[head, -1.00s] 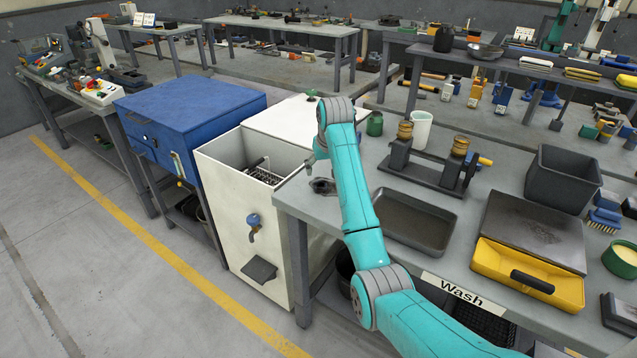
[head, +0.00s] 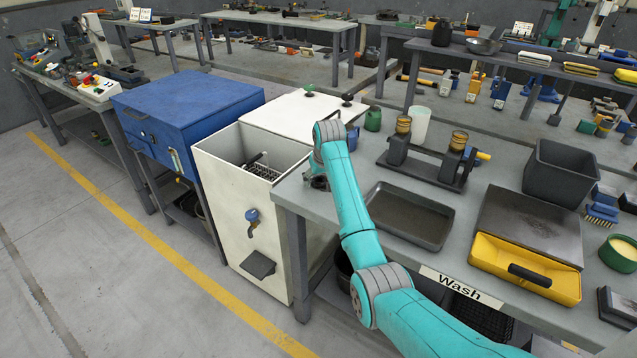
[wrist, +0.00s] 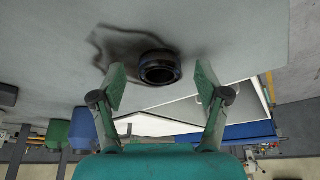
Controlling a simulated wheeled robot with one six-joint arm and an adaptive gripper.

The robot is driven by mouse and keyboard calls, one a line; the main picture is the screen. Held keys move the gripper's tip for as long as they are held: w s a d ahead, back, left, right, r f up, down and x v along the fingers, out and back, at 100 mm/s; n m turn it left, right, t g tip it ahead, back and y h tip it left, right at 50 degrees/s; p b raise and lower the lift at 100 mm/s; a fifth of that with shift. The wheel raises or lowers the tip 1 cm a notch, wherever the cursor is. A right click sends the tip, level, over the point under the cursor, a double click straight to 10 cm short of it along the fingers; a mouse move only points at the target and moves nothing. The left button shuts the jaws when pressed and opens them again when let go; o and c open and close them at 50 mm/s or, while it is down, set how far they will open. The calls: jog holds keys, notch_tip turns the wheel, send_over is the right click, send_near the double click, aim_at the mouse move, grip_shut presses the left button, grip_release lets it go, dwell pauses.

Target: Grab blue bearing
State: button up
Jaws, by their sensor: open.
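The bearing (wrist: 160,68) is a dark ring with a faint blue tint on its rim. In the wrist view it rests on the grey bench top. My gripper (wrist: 160,76) is open, with one finger on each side of the bearing and a visible gap to both. Nothing is held. In the head view my gripper (head: 315,178) is low over the near left corner of the wash bench (head: 290,192). The arm and gripper hide much of that spot, so I cannot make out the bearing clearly there.
A white wash tank (head: 222,170) stands just left of the bench. A dark tray (head: 410,215), a black stand with brass parts (head: 425,165) and a white cup (head: 419,127) are right of my gripper.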

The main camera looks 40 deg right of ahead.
jog(key=shift+c, duration=0.3)
jog(key=c, duration=1.2)
jog(key=shift+c, duration=0.2)
